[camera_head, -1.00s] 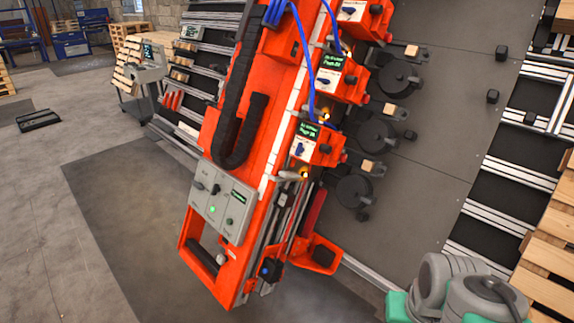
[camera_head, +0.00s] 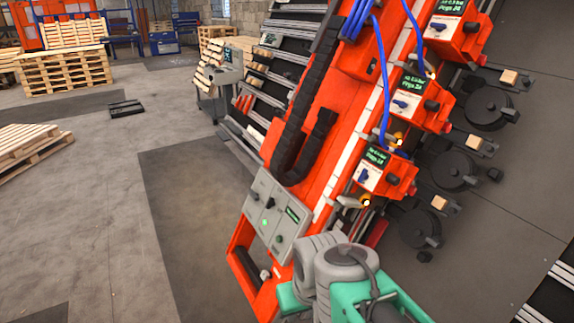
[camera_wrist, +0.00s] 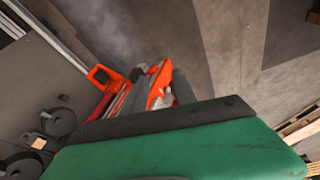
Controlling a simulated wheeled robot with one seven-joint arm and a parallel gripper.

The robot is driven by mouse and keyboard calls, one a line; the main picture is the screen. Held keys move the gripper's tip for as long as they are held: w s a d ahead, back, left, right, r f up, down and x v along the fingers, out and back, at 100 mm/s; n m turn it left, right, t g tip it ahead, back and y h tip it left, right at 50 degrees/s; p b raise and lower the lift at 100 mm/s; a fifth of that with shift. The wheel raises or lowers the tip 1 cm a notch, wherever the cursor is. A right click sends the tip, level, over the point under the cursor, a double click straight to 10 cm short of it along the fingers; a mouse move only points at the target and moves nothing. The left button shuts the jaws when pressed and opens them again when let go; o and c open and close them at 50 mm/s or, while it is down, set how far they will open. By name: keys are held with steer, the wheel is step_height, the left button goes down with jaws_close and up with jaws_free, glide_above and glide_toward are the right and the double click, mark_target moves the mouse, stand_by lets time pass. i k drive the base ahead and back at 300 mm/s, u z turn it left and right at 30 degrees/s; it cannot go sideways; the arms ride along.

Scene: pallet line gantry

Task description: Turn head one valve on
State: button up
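Three orange head units stand in a slanting row on the orange gantry (camera_head: 318,130) in the head view. Each has a green display and a blue valve lever on a white plate: the lowest lever (camera_head: 363,175), the middle lever (camera_head: 400,103) and the top lever (camera_head: 437,28). Which one is head one, I cannot read. My grey and green arm rises at bottom centre, in front of the gantry's lower end and below the lowest unit. A green part with a dark edge, seemingly of my gripper (camera_wrist: 180,145), fills the wrist view's bottom.
A grey control panel (camera_head: 272,215) with a lit green button is on the gantry's lower left. Pallets (camera_head: 28,148) lie at far left. The floor between is mostly clear.

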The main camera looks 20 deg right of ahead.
mark_target(364, 176)
steer(key=u, duration=0.5)
steer(key=i, duration=0.85)
steer(key=u, duration=0.25)
